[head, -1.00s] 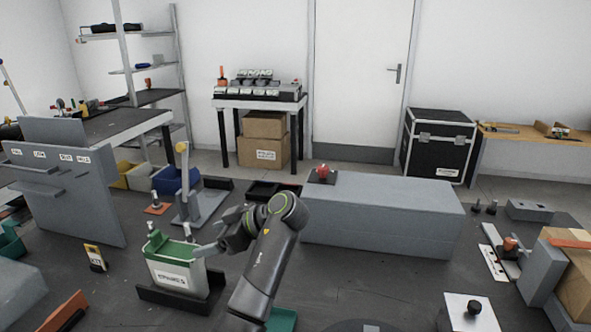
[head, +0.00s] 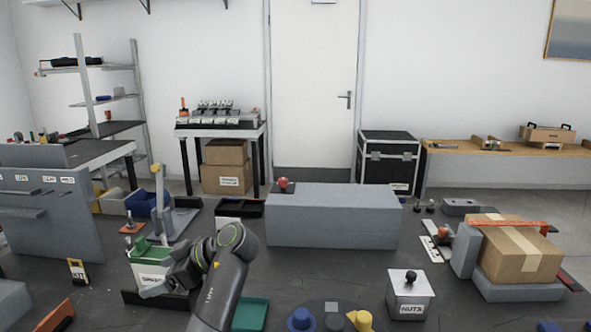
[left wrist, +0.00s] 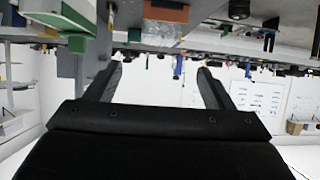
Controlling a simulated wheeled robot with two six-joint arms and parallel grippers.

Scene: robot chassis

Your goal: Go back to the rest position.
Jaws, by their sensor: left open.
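My left gripper (head: 168,284) is in the lower left of the head view, in front of a white bin with a green top (head: 150,262). In the left wrist view its two dark fingers (left wrist: 158,82) stand wide apart with nothing between them. That view looks upside down, with the work area along its top. The head view shows no right gripper.
A grey block (head: 333,222) with a red knob fills the middle. A NUTS box (head: 410,300), a cardboard box (head: 520,250) and blue and yellow pieces (head: 301,320) lie to the right and front. A green tray (head: 251,313) is beside my arm.

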